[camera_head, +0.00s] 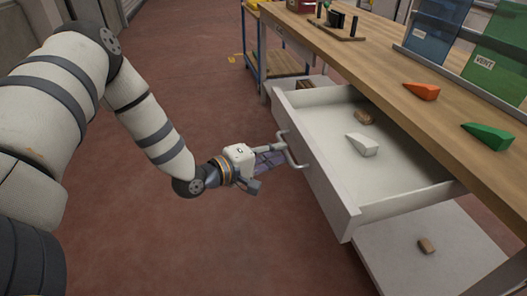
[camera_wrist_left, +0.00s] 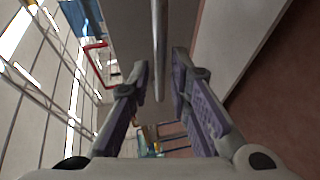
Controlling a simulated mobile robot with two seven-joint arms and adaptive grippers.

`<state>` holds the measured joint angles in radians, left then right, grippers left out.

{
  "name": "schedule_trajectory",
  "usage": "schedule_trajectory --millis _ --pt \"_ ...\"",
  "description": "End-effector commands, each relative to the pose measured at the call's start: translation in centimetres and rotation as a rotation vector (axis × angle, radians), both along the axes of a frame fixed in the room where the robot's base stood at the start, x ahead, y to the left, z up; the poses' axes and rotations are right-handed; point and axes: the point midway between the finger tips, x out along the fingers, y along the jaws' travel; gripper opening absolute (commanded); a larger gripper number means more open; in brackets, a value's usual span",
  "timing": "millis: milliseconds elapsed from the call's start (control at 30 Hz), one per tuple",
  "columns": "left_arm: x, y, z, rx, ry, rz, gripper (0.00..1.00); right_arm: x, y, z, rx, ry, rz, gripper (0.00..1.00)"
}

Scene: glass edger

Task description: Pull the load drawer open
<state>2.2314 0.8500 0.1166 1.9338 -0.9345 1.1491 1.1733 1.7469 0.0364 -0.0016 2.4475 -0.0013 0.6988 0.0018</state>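The load drawer (camera_head: 332,192) is a pale grey drawer under the wooden-topped bench. It stands pulled well out, and its inside shows. A bar handle (camera_head: 291,150) is on its front; the bar also shows in the left wrist view (camera_wrist_left: 159,45). My left gripper (camera_head: 276,160) is at the handle. In the left wrist view its two purple-padded fingers (camera_wrist_left: 160,65) stand on either side of the bar, with narrow gaps visible, so it looks open around the bar. Whether a finger touches the bar is hard to tell. My right gripper is not in view.
In the drawer lie a white wedge (camera_head: 362,145) and a brown block (camera_head: 364,117). The bench top (camera_head: 385,62) holds an orange wedge (camera_head: 422,91), a green wedge (camera_head: 488,135) and bins. A lower shelf (camera_head: 440,262) carries another brown block. Red floor is free before the drawer.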

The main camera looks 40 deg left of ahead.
Motion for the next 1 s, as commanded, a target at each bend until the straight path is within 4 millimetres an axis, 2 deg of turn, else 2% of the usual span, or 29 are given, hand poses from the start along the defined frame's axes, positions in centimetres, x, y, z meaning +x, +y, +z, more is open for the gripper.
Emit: schedule_trajectory --millis 100,200,333,500,833,933,967,1000 --pt "-3.2 1.0 0.8 -0.004 -0.002 0.005 0.18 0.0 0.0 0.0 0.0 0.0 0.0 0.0" --pt "-5.5 1.5 1.2 -0.004 -0.002 0.004 0.18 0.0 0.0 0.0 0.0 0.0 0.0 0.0" --pt "-7.4 2.1 1.6 0.001 -0.004 0.001 0.18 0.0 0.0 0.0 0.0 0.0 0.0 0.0" --pt "-8.3 2.2 1.7 0.0 -0.002 0.0 0.18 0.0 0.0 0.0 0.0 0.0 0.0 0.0" --pt "-8.3 2.2 1.7 0.002 -0.001 0.0 0.18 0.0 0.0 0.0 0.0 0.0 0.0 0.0" --pt "-8.7 1.3 0.4 0.064 0.062 -0.025 0.18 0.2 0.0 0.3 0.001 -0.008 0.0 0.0" --pt "-9.2 0.6 -0.8 0.115 0.114 -0.049 0.18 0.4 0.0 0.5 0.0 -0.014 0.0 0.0" --pt "-10.4 -0.7 -2.8 0.204 0.204 -0.094 0.18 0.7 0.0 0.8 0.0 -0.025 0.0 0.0"
